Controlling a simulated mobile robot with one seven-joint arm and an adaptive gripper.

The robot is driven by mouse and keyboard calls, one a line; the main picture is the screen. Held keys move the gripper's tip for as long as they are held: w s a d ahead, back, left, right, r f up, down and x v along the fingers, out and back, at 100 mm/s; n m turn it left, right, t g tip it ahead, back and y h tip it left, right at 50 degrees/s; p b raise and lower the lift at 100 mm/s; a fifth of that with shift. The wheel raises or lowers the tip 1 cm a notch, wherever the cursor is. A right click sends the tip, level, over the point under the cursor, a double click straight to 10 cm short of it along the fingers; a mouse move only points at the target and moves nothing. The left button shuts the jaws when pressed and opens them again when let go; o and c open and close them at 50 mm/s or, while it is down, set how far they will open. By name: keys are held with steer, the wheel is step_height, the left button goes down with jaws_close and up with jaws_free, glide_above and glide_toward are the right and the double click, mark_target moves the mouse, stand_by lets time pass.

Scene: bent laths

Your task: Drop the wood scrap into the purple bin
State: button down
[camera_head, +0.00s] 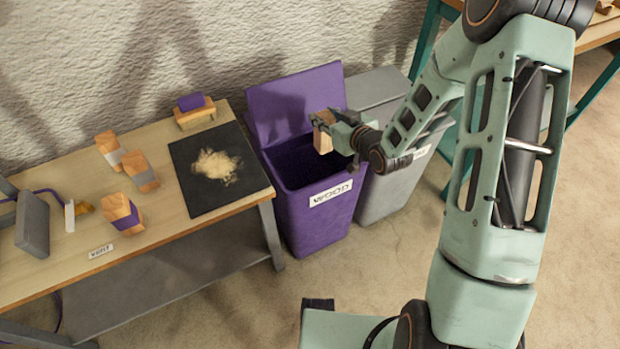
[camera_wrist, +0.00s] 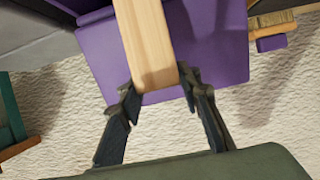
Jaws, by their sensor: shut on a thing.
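The purple bin (camera_head: 312,207) stands on the floor at the end of the workbench, with its lid (camera_head: 296,100) raised against the wall and a "WOOD" label on its front. My gripper (camera_head: 328,128) is above the bin's opening, shut on the wood scrap (camera_head: 323,139). In the wrist view the scrap (camera_wrist: 148,42) is a pale, straight-grained block between the two dark fingers (camera_wrist: 157,92). The bin's purple surface (camera_wrist: 205,45) shows behind it. The inside of the bin is dark, and its bottom is hidden.
A grey bin (camera_head: 392,197) stands right beside the purple one. The workbench (camera_head: 165,225) at left carries a black mat (camera_head: 195,196) with shavings, several banded wood blocks (camera_head: 141,172) and a purple-topped brush (camera_head: 193,108). Another table with teal legs is at upper right.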

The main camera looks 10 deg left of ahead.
steer(key=shift+f+b, duration=0.3)
steer(key=shift+f, duration=0.65)
steer(key=c, duration=1.3)
jaws_free()
steer(key=v, duration=1.2)
steer(key=shift+d, duration=0.1)
